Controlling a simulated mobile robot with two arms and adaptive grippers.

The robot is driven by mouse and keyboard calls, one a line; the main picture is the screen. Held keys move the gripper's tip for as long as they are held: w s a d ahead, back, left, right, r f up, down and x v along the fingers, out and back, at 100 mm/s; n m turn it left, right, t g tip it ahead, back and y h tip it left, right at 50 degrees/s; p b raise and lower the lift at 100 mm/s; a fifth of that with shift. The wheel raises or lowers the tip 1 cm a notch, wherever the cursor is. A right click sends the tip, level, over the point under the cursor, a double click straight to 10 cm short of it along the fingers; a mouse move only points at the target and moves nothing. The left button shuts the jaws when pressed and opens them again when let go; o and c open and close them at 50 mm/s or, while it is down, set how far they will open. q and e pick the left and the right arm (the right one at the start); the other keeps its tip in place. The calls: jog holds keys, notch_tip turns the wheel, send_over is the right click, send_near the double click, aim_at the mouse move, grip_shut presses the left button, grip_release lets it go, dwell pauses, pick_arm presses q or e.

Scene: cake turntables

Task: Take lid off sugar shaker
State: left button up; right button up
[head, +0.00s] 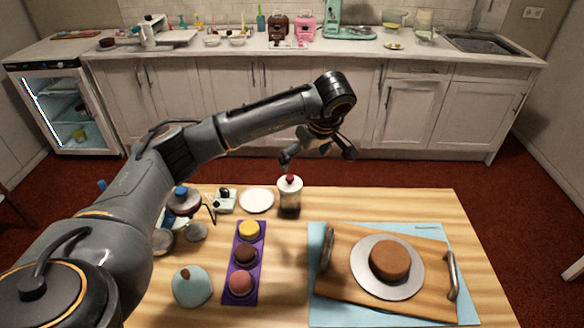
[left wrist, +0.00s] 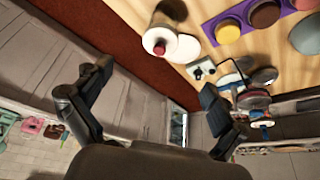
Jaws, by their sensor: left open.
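The sugar shaker (head: 290,200) stands upright near the far edge of the wooden table. It has a white lid (head: 289,184) with a red knob on top, and the lid sits on the shaker. My left gripper (head: 318,155) is open and empty, above and slightly right of the shaker, not touching it. In the left wrist view the lid (left wrist: 155,36) with its red knob shows beyond the open fingers (left wrist: 155,78). My right gripper is not in view.
A white plate (head: 257,200) stands close left of the shaker. A purple tray (head: 232,277) holds small cakes. A blue mat (head: 322,314) bears a wooden board (head: 335,285) with a brown cake (head: 390,260). The table right of the shaker is clear.

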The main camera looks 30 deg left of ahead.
aim_at(292, 180)
pick_arm(q)
jog(key=p+x, duration=0.1)
jog(key=x, duration=0.6)
jog(key=shift+s+a+f+p, duration=0.1)
jog(key=shift+a+f+p, duration=0.05)
jog(key=shift+f+p, duration=0.15)
jog(key=shift+w+a+f, duration=0.2)
jog(key=shift+f, duration=0.25)
jog(key=p+x, duration=0.2)
jog(key=x, duration=0.2)
jog(key=shift+a+f, duration=0.1)
jog(key=shift+a, duration=0.2)
jog(key=shift+w+a+f, duration=0.1)
jog(key=shift+f, duration=0.2)
jog(key=c, duration=0.9)
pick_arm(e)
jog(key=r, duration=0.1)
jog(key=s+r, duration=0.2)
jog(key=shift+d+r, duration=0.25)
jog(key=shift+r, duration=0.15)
